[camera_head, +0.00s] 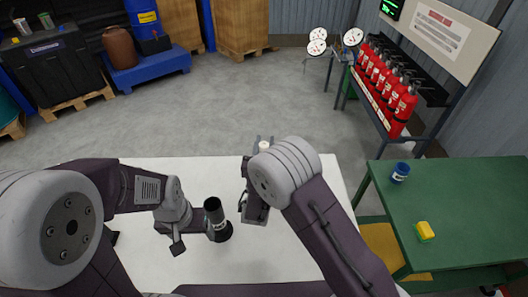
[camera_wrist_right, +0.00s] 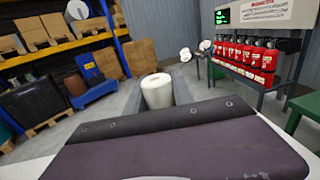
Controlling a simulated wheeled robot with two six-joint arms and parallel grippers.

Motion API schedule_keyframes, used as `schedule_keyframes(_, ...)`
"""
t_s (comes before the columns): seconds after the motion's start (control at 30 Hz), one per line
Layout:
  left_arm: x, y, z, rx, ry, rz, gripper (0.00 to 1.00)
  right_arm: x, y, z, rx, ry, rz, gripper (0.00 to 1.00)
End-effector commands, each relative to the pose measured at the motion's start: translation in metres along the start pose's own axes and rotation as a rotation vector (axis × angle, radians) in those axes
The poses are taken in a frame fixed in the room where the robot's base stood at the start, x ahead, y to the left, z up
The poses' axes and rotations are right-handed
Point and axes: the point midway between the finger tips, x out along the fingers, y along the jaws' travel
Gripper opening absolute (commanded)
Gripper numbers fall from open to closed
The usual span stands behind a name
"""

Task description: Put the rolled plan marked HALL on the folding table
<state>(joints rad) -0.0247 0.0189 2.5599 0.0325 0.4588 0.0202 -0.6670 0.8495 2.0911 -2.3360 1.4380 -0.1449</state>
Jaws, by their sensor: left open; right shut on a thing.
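My right gripper (camera_head: 264,141) is shut on a white roll (camera_wrist_right: 157,91). Its pale round end (camera_head: 264,146) shows between the fingers in the head view, near the far edge of a white-topped table (camera_head: 285,255). The rest of the roll is hidden in the head view by my right wrist. No HALL marking is readable on it. My left gripper (camera_head: 195,233) is open and low over the white table, beside a dark upright cylinder (camera_head: 214,212) with a pale band. I cannot tell whether it touches the cylinder.
A green table (camera_head: 465,205) at the right carries a blue jar (camera_head: 401,172) and a yellow block (camera_head: 425,229). Red extinguishers (camera_head: 385,80) stand on a rack beyond it, near round gauges (camera_head: 318,40). A blue platform (camera_head: 150,68) is at the back left. The grey floor between is clear.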

Motion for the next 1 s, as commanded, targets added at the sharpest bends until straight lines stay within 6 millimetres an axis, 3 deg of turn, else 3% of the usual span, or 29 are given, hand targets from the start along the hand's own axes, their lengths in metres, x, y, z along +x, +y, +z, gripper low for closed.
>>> schedule_keyframes(0.17,0.000,0.000,0.000,0.000,0.000,0.000,0.74,0.002,0.003,-0.006,-0.001,0.001,0.000,0.00)
schedule_keyframes(0.4,-0.001,0.000,0.000,0.000,0.000,0.000,0.74,0.002,0.003,-0.041,-0.001,-0.001,0.000,0.00)
schedule_keyframes(0.77,0.004,0.000,0.001,0.000,0.000,0.000,0.74,0.002,0.003,-0.047,0.000,-0.001,0.000,0.00)
schedule_keyframes(0.8,0.003,0.000,0.000,0.000,0.000,0.000,0.74,0.002,0.003,-0.046,0.000,-0.001,0.000,0.34)
schedule_keyframes(0.87,0.003,0.000,0.000,0.000,0.000,0.000,0.74,0.002,0.003,-0.045,0.000,-0.001,0.000,0.51)
schedule_keyframes(1.0,0.003,0.000,0.000,0.000,0.000,0.000,0.74,0.002,0.003,-0.045,0.000,-0.001,0.000,0.51)
